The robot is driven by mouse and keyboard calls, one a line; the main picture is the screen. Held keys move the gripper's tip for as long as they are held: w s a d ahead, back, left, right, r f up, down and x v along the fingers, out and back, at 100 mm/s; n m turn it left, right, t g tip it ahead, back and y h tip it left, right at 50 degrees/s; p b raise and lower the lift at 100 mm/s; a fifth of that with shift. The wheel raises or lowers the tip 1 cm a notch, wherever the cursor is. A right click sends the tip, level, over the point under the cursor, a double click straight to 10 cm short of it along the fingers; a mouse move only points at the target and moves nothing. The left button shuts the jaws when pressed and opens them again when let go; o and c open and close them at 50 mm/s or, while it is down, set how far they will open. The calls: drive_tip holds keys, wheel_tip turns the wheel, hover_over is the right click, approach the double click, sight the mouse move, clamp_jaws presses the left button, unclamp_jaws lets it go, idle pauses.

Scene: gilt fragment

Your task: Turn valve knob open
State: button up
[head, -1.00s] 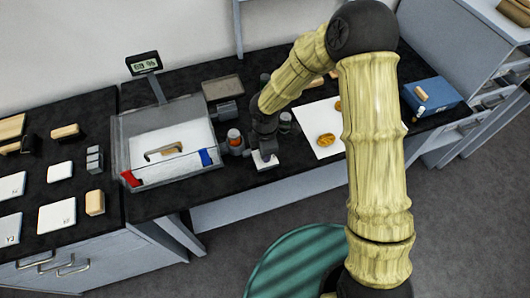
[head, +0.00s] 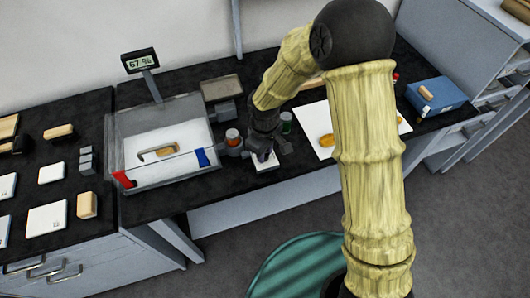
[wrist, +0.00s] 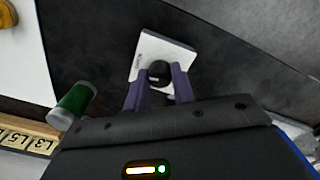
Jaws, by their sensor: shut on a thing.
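The black valve knob (wrist: 159,72) stands on a small white plate (wrist: 148,50) in the wrist view. My gripper (wrist: 158,84) has its two purplish fingers on either side of the knob and is shut on it. In the head view my gripper (head: 264,154) is low over the white plate (head: 266,165) near the bench's front edge, and it hides the knob there. The knob's turn angle cannot be read.
A clear-walled box (head: 162,140) holding a gilt fragment (head: 166,149) stands left, with a display (head: 140,62) behind reading about 67 %. An orange-topped jar (head: 233,138) and a green vial (head: 286,122) flank my gripper closely. A white sheet (head: 325,115) lies right.

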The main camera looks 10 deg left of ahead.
drive_tip(key=shift+m, duration=0.6)
drive_tip(key=o, duration=1)
wheel_tip(320, 180, up, 18)
drive_tip(key=shift+f+b, duration=0.25)
drive_tip(key=shift+b, duration=0.1)
